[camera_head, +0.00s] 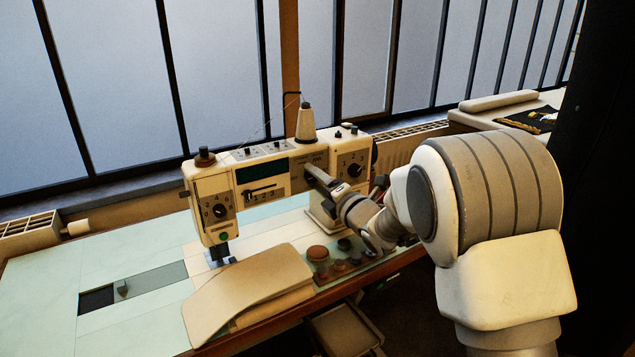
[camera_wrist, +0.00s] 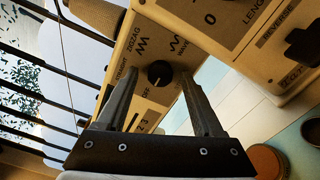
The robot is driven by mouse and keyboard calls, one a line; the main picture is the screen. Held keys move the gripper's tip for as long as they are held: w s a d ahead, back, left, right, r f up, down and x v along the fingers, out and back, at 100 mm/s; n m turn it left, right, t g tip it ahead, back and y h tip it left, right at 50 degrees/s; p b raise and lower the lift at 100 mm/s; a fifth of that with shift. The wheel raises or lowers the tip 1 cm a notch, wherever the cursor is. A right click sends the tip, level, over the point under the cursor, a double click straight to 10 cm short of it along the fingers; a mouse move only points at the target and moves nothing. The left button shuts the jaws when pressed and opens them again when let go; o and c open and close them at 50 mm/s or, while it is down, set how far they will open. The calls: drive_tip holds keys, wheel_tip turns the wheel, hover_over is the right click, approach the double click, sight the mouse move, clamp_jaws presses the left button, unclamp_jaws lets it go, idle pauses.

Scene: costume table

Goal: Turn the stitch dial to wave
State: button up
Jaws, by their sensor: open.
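The stitch dial (camera_wrist: 158,73) is a round black knob on the cream front of the sewing machine (camera_head: 213,184). In the wrist view, labels around it include straight, zigzag, wave and what looks like off. The wave label (camera_wrist: 181,46) lies up and right of the knob. A small pale mark shows near the knob's lower edge, but I cannot surely read its setting. My gripper (camera_head: 317,175) is open, its fingers on either side of the knob in the wrist view; contact cannot be told. In the head view my gripper covers that part of the machine.
A numbered dial (camera_head: 354,170) is just right of my gripper, and another numbered dial (camera_head: 219,210) is at the machine's left end. A thread cone (camera_head: 306,122) stands on top. Small round items (camera_head: 318,254) and a folded tan cloth (camera_head: 250,285) lie in front.

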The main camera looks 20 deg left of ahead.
clamp_jaws()
idle(0.4)
